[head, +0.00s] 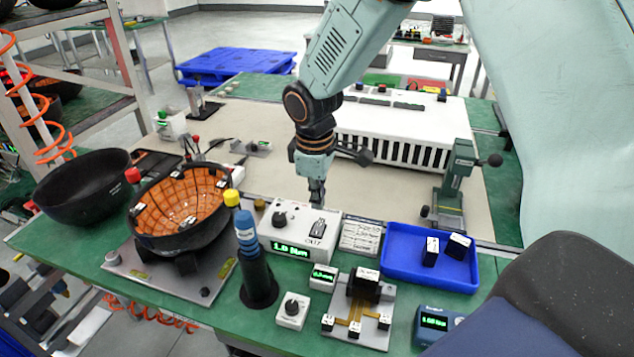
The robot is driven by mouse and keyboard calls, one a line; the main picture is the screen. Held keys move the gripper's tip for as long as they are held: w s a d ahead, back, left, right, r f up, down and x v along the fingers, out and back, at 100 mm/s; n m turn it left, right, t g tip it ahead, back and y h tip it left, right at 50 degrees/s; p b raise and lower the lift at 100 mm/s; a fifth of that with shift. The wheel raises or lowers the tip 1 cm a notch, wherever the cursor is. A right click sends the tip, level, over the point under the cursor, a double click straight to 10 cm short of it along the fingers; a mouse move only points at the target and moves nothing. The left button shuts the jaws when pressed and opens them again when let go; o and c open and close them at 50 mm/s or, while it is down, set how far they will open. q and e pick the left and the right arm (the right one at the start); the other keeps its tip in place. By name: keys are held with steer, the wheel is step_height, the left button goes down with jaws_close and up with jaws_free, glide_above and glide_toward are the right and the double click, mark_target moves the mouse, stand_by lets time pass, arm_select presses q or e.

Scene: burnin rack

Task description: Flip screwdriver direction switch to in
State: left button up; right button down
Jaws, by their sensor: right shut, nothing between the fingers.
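The white screwdriver controller box (283,220) stands on the green bench, with a knob on top and a lit green display on its front. Its direction switch (318,227) is a small dark-outlined part at the box's right end, with the word OUT beside it. The blue screwdriver (246,234) with a yellow top stands upright in a black holder (259,283) left of the box. My right gripper (316,200) points down, shut and empty, just above and behind the switch; I cannot tell whether it touches the box. My left gripper is not in view.
An orange-lined black bowl (180,208) sits in a fixture at left. A blue tray (402,262) with small black-and-white blocks lies right of the box. A small fixture (375,328) and a knob box (292,311) stand in front. A green press (452,185) stands at right.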

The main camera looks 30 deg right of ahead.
mark_target(319, 225)
steer(key=f, duration=0.5)
steer(key=shift+w+d+f+b, duration=0.25)
steer(key=shift+f+b, duration=0.05)
steer(key=shift+f, duration=0.1)
steer(key=shift+f+p, duration=0.1)
steer(key=shift+p, duration=0.2)
steer(key=shift+s+a+p, duration=0.45)
steer(key=shift+s+a, duration=0.05)
steer(key=shift+a, duration=0.05)
